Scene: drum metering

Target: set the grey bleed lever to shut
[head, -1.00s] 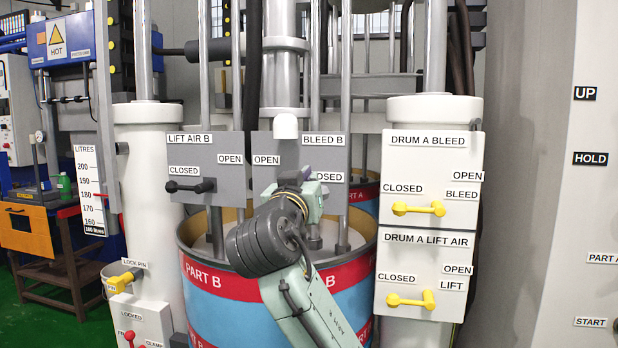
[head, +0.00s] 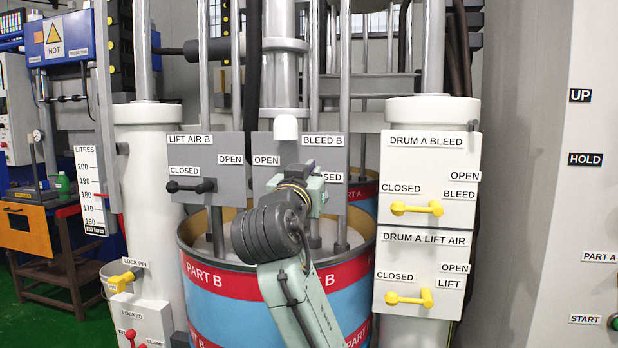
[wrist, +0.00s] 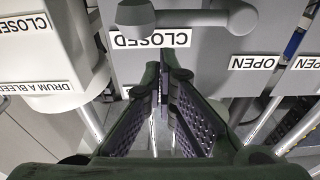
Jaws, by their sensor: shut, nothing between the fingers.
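The grey BLEED B panel (head: 265,180) stands in the middle of the head view, and my arm hides its lever there. In the wrist view, which shows the panel upside down, the grey bleed lever (wrist: 190,18) lies crosswise at the top edge. In the head view, the fingertips are hidden.
The LIFT AIR B panel (head: 207,150) with its black lever (head: 190,187) is just left. The DRUM A BLEED panel (head: 430,160) with its yellow lever (head: 417,208) is to the right. The blue and red drum (head: 215,300) stands below, with upright rods close by.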

